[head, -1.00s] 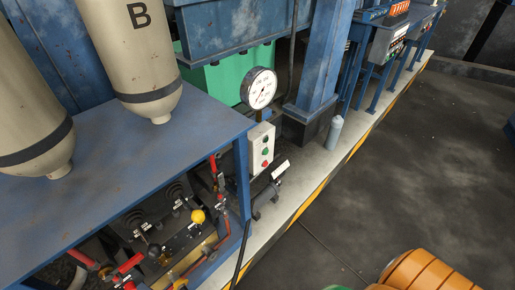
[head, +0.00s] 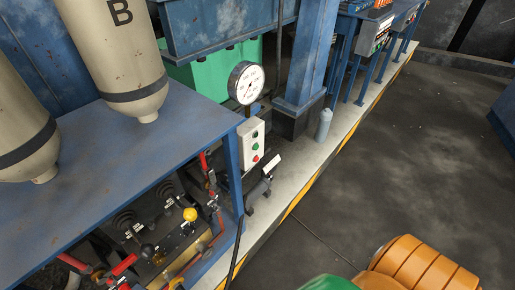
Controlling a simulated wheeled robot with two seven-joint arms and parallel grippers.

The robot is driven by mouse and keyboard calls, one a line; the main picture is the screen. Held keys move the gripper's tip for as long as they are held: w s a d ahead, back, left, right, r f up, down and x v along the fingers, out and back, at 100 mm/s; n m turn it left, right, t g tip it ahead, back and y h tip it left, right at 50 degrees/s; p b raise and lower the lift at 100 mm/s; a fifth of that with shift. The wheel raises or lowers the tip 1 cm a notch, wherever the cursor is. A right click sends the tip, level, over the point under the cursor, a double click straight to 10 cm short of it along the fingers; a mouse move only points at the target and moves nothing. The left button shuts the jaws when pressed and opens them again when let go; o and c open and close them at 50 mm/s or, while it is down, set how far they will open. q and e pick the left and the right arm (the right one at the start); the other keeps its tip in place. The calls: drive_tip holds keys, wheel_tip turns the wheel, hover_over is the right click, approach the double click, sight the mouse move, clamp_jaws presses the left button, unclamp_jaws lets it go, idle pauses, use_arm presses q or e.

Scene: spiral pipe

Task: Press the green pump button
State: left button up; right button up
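A small white control box (head: 251,144) stands on a post beside the blue bench, under a round pressure gauge (head: 246,83). On its front face is a green button (head: 256,147), with a red button (head: 256,158) below it and a dark one above it. Neither of my grippers shows in the head view, and nothing touches the box.
The blue bench (head: 120,150) carries two beige tanks at the left. Valves with red handles and a yellow knob (head: 190,214) sit below it. A grey bottle (head: 324,124) stands on the concrete ledge by a blue column. An orange ribbed object (head: 405,268) is at bottom right. The dark floor at right is open.

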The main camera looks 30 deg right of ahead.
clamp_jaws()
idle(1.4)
